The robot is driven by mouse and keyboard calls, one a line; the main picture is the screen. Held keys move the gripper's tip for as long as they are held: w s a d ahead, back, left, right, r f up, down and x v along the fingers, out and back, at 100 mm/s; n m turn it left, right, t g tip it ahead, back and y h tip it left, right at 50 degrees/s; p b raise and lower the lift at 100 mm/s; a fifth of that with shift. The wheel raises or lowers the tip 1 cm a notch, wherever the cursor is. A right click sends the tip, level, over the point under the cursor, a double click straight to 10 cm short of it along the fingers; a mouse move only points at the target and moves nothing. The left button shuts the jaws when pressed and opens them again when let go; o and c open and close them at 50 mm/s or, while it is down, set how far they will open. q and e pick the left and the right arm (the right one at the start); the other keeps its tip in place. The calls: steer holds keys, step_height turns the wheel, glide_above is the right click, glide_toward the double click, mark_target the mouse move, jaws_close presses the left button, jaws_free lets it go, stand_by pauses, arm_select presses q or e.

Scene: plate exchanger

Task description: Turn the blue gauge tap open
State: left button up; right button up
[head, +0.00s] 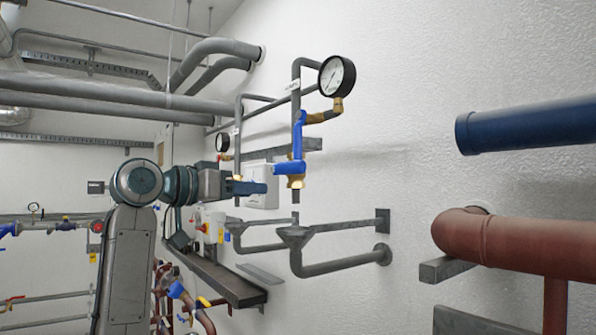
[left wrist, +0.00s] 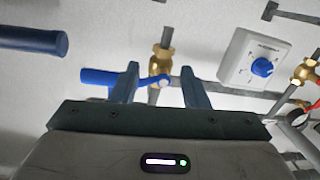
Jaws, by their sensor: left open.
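The gauge tap has a brass body (head: 296,182) and blue handle parts (head: 298,137), on a grey pipe below a round gauge (head: 337,76). In the left wrist view its brass body (left wrist: 161,62) shows beyond my fingers, and a blue bar (left wrist: 97,77) runs left from it, partly behind one finger. My left gripper (head: 261,188) is just left of the tap in the head view. In the left wrist view my left gripper (left wrist: 160,70) is open, its fingers spread either side of the tap's middle. I cannot tell whether they touch it. My right gripper is not in view.
A smaller gauge (head: 222,141) hangs on the pipe farther back. A white box with a blue knob (left wrist: 263,67) is on the wall beside the tap. A grey funnel (head: 295,235) stands below the tap. A dark blue pipe (head: 530,125) and a red pipe (head: 530,248) are at right.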

arm_select(q)
steer(key=m+h, duration=0.1)
steer(key=m, duration=0.1)
glide_toward(294, 146)
steer(key=shift+g, duration=0.3)
steer(key=p+x, duration=0.2)
steer(key=x, duration=0.1)
steer(key=p+x, duration=0.2)
steer(key=x, duration=0.1)
steer(key=p+x, duration=0.2)
steer(key=x, duration=0.2)
steer(key=shift+r+p, duration=0.3)
steer(key=shift+r, duration=0.05)
steer(key=shift+w+d+f, duration=0.2)
steer(key=shift+w+d, duration=0.05)
steer(key=shift+w, duration=0.05)
jaws_close()
